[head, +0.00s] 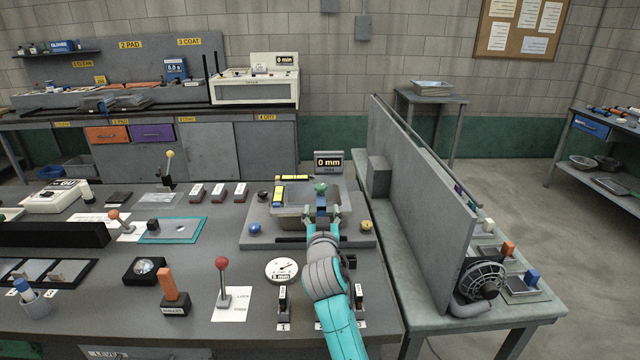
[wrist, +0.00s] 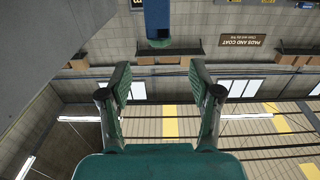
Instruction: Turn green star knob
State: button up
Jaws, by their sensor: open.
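The green star knob (head: 320,187) shows at the back middle of a grey fixture on the bench. A blue upright part (head: 321,203) stands just below it in the head view. My gripper (head: 321,211) is over the fixture's tray, its fingers spread on either side of the blue part's lower end. In the wrist view my gripper (wrist: 158,72) is open with nothing between its fingers. A blue block (wrist: 157,20) shows beyond the fingertips there, apart from them.
The fixture's grey base (head: 258,240) carries a blue knob (head: 254,228) on the left and a yellow knob (head: 367,225) on the right. A display (head: 329,163) reads 0 mm behind. A tall grey panel (head: 420,190) stands to the right. A dial (head: 282,270) and levers stand in front.

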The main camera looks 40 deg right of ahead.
aim_at(321, 193)
jog(key=x, duration=1.1)
jog(key=shift+w+d, duration=0.25)
jog(key=shift+w, duration=0.05)
jog(key=c, duration=1.2)
